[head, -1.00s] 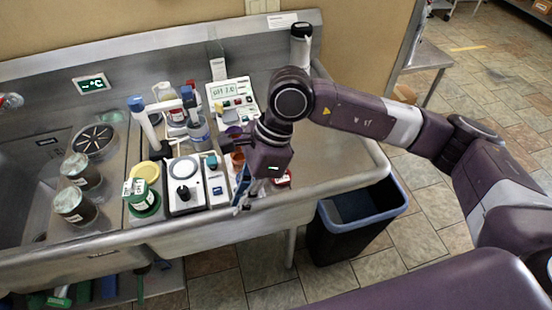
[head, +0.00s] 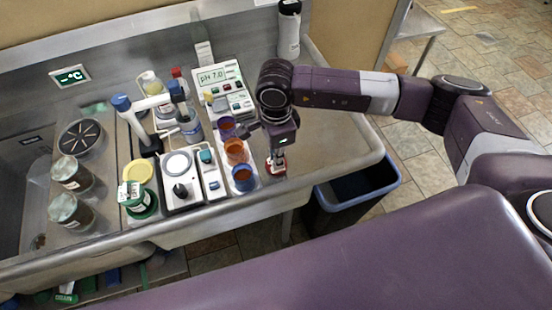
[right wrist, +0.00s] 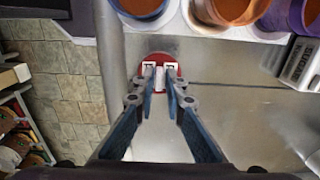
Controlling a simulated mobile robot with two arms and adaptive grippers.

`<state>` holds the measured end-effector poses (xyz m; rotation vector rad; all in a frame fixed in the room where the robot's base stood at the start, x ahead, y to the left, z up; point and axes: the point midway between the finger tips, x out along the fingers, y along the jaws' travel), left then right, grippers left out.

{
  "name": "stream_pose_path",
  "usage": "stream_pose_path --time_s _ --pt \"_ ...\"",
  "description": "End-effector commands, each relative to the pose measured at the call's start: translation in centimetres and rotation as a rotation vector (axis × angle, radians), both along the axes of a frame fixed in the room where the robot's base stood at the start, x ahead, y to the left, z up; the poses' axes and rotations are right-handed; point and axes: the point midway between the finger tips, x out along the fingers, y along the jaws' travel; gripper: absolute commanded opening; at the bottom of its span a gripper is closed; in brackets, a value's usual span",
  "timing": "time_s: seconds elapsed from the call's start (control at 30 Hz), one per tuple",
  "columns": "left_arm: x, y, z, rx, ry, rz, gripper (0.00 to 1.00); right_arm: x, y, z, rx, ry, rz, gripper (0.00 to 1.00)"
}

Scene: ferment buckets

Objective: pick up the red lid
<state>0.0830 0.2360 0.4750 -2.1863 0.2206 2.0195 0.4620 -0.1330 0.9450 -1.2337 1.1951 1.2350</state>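The red lid (head: 283,168) is small and lies on the steel counter near the front edge, right of the blue cup. It also shows in the right wrist view (right wrist: 160,57), beneath my fingertips. My right gripper (head: 276,158) points down right over the lid. In the right wrist view, its fingertips (right wrist: 160,70) are apart, with a pale part of the lid between them and red showing around them. I cannot tell whether the fingers touch the lid. My left gripper is not in view.
A row of purple, orange and blue cups (head: 243,178) stands just left of the lid. A pH meter (head: 220,82), a scale (head: 180,168) and a green jar (head: 138,200) are farther left. A dark bin (head: 350,200) stands below the counter's right end. Bare steel lies right of the lid.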

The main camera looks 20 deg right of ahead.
Motion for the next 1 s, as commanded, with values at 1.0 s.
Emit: stream_pose_path --time_s 1.0 --pt "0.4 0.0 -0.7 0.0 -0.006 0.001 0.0 0.2 0.1 1.4 0.002 -0.005 0.0 0.0"
